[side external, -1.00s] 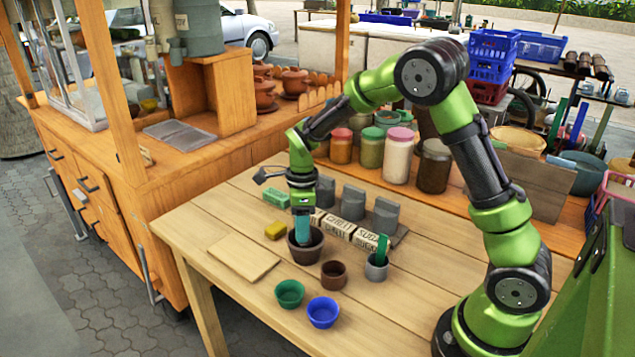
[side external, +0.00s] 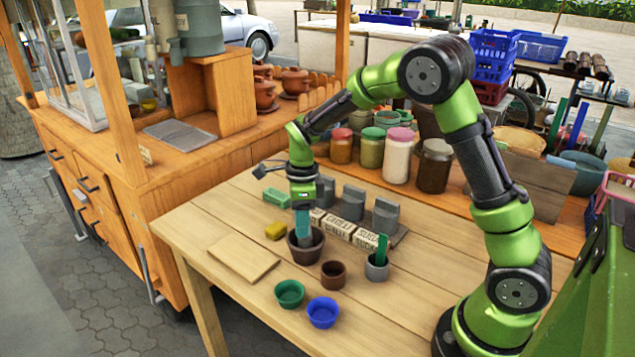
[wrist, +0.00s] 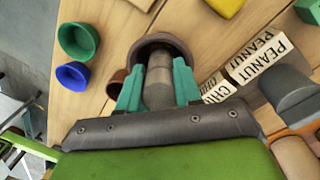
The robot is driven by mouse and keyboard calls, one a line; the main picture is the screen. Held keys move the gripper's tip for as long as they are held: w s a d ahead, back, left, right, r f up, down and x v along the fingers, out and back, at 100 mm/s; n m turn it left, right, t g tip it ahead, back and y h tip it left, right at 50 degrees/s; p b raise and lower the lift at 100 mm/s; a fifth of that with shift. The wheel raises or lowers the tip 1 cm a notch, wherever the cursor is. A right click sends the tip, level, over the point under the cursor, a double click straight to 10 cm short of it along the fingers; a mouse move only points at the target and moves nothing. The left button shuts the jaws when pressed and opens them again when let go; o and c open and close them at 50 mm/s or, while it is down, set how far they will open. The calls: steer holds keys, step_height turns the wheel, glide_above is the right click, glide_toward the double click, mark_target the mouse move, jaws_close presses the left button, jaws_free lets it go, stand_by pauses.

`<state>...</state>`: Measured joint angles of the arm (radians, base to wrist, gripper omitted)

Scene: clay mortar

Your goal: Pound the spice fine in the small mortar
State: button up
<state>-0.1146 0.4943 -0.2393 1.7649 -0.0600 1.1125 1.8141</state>
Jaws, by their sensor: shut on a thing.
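My gripper (side external: 303,222) points down over the larger brown mortar (side external: 318,250) on the wooden table. In the wrist view my gripper (wrist: 158,70) has its teal fingers shut on a grey pestle (wrist: 158,82). The pestle's lower end is inside the mortar's rim (wrist: 178,42). A smaller brown cup (side external: 333,275) stands beside the mortar, and part of it shows in the wrist view (wrist: 115,84). The mortar's inside is largely hidden by the pestle and fingers, so I cannot make out any spice.
Green (side external: 290,293) and blue (side external: 323,312) bowls stand in front. A grey cup (side external: 377,270) holding a green piece is to the right. A wooden board (side external: 243,258) and yellow block (side external: 276,231) lie left. Labelled blocks (side external: 340,227) and grey blocks (side external: 352,203) stand behind the mortar.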

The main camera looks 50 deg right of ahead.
steer(key=shift+f, duration=0.7)
steer(key=shift+r, duration=0.75)
steer(key=shift+f, duration=0.1)
steer(key=shift+f, duration=0.65)
steer(key=shift+r, duration=0.75)
